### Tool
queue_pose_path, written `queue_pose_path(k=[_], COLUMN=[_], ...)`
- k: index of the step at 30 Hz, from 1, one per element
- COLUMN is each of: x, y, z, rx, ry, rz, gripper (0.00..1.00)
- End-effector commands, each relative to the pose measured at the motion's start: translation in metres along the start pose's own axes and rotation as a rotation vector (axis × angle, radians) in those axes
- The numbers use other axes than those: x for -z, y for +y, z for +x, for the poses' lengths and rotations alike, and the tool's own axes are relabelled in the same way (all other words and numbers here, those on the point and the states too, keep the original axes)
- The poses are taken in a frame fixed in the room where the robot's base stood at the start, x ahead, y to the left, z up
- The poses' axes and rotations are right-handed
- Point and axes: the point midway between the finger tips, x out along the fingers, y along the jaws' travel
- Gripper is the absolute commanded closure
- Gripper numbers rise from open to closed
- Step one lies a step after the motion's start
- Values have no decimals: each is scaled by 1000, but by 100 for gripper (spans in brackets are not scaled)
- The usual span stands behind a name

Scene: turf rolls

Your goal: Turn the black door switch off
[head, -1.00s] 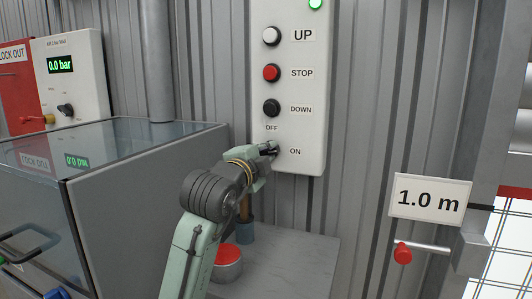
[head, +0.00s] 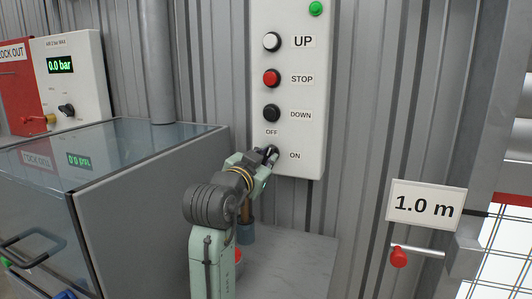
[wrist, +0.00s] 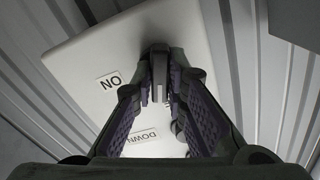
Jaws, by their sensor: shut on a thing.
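The black door switch (head: 273,150) is the lowest control on the white panel (head: 311,135), with OFF printed above it and ON to its right. My gripper (head: 266,156) reaches it from the lower left and covers most of it in the head view. In the wrist view, the purple-padded fingers of my gripper (wrist: 159,92) are closed on both sides of the switch's dark knob (wrist: 158,62). A pale line shows on the knob. Its exact pointing direction is hard to tell. The green lamp (head: 316,8) at the panel's top looks dull.
The UP button (head: 272,41), red STOP button (head: 271,77) and DOWN button (head: 271,113) sit above the switch. A grey glass-topped cabinet (head: 140,200) stands left of my arm. A red-handled lever (head: 400,256) is at the right under the 1.0 m sign (head: 426,205).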

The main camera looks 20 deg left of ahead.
Motion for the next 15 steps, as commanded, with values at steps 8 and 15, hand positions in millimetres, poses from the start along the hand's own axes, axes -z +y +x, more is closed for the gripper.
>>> queue_pose_path(k=[8, 15], x=[1, 0], y=[0, 0], z=[0, 0], rx=[-2, -2], ry=[-2, -2], rz=[-218, -335], gripper=[100, 100])
